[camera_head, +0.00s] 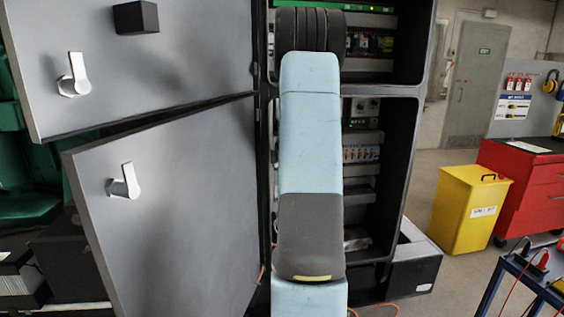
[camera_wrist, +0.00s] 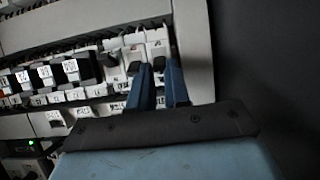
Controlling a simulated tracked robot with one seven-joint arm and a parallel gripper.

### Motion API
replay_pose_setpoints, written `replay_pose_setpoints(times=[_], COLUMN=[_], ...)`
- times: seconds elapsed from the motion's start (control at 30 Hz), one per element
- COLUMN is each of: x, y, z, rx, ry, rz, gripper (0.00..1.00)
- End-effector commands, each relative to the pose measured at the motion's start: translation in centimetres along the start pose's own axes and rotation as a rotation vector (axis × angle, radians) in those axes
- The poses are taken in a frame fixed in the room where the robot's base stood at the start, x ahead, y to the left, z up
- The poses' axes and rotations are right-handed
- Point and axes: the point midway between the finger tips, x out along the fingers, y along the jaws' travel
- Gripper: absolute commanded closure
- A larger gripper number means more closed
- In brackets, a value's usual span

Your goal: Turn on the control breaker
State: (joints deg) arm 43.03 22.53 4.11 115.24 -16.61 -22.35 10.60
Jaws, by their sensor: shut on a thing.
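In the wrist view a row of breakers runs across the panel. My gripper (camera_wrist: 161,75) has its two blue fingers close together at the right end of that row. They are shut on the rightmost white breaker (camera_wrist: 157,46), one finger on each side of its lower front. The exact contact and the lever's position are hidden by the fingers. Another white breaker with a dark toggle (camera_wrist: 133,62) stands just left of it. I cannot read which label marks the control breaker. In the head view my arm hides my gripper.
The cabinet's upper door (camera_head: 190,50) and lower door (camera_head: 165,210) stand open at the left. The cabinet's dark side wall (camera_wrist: 265,70) is close on the right. A yellow bin (camera_head: 465,215) and red tool cabinet (camera_head: 530,185) stand farther right.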

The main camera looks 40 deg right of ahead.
Motion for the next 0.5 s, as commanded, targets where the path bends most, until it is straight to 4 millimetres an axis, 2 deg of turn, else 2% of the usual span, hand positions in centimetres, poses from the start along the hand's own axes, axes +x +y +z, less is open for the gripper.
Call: replay_pose_setpoints(times=[0.5], x=[0.05], y=[0.38], z=[-0.29], rx=[0.003], ry=[-0.044], rz=[0.005], gripper=[1.0])
